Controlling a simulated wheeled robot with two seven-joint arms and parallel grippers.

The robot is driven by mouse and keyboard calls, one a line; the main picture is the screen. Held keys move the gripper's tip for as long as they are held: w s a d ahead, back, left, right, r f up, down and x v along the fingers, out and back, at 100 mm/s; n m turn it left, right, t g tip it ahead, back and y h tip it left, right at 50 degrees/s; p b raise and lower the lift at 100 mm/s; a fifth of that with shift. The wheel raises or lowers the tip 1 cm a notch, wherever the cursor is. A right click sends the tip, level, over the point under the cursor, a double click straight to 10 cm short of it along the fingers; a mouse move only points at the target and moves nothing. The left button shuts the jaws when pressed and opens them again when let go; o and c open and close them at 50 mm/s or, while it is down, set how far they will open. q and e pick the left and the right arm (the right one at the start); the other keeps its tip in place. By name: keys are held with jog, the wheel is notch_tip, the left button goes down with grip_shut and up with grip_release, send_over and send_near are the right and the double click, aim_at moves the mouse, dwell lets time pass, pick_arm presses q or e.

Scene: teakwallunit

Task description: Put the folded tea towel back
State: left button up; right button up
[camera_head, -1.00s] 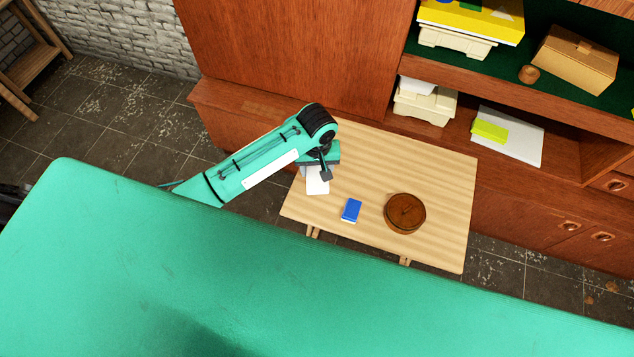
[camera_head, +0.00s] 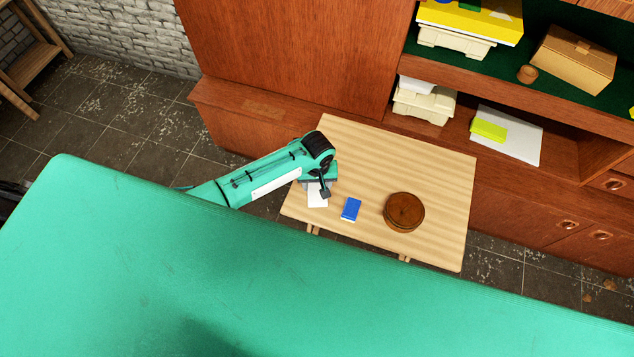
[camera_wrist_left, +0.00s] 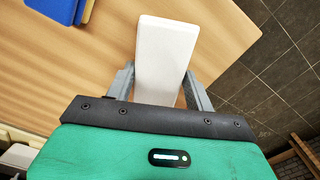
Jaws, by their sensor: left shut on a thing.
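The folded tea towel appears as a white, flat, oblong piece (camera_head: 317,199) at the left end of the light wooden table (camera_head: 440,170). My left gripper (camera_head: 318,187) is shut on it. In the left wrist view the white towel (camera_wrist_left: 166,50) sits between the two grey fingers and sticks out beyond them, over the table. Its near end is hidden in the gripper. I cannot tell whether it touches the tabletop. My right gripper is not in view.
A blue-and-white block (camera_head: 351,208) and a round brown wooden piece (camera_head: 404,212) stand on the table. Behind is a teak wall unit with a cream container (camera_head: 424,104), a white board (camera_head: 522,143) bearing a lime-green item (camera_head: 488,129), and a tan box (camera_head: 574,58).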

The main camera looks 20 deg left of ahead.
aim_at(317, 186)
pick_arm(q)
jog(key=o, duration=0.9)
notch_tip(317, 186, up, 12)
jog(key=shift+r+b, duration=0.1)
jog(key=shift+b, duration=0.5)
